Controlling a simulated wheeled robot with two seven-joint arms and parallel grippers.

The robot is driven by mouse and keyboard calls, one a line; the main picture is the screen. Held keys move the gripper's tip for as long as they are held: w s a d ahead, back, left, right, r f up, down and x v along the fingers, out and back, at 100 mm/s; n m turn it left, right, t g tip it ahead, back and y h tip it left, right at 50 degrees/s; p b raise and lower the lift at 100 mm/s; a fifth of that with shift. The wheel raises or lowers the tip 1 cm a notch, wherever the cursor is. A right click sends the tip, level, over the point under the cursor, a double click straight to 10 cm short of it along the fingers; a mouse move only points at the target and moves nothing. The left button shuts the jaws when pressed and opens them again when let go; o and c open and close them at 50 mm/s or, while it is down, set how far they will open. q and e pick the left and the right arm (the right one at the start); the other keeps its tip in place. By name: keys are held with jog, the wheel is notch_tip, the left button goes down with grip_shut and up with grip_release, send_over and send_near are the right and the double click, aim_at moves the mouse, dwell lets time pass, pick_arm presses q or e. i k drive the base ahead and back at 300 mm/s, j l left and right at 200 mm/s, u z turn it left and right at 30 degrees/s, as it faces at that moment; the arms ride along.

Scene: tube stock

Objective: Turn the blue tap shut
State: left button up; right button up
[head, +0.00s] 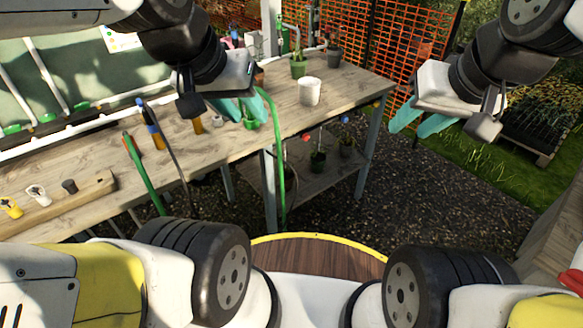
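A small blue knob (346,118), which looks like the blue tap, sits at the front edge of the wooden bench, between a red knob (306,138) and an orange knob (376,104). It is too small to tell how its handle is turned. My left gripper (243,108) has teal fingers and is over the bench, left of the blue knob; its fingers look apart with nothing clearly between them. My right gripper (421,121) is open and empty, right of the blue knob in the picture, beyond the bench's right end. Neither gripper appears to touch the knob.
A white pot (309,91) and a potted plant (298,66) stand on the bench (345,82). A green hose (279,150) hangs over its front edge. Tools with green and blue handles (151,115) lean at the left. A lower shelf (325,178) holds small pots. Gravel in front is clear.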

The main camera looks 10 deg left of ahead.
aim_at(138, 101)
jog(key=k+l, duration=0.1)
jog(key=k, duration=0.2)
jog(key=u, duration=1.35)
jog(key=i+j+u, duration=0.1)
jog(key=i+j, duration=0.75)
jog(key=j, duration=0.1)
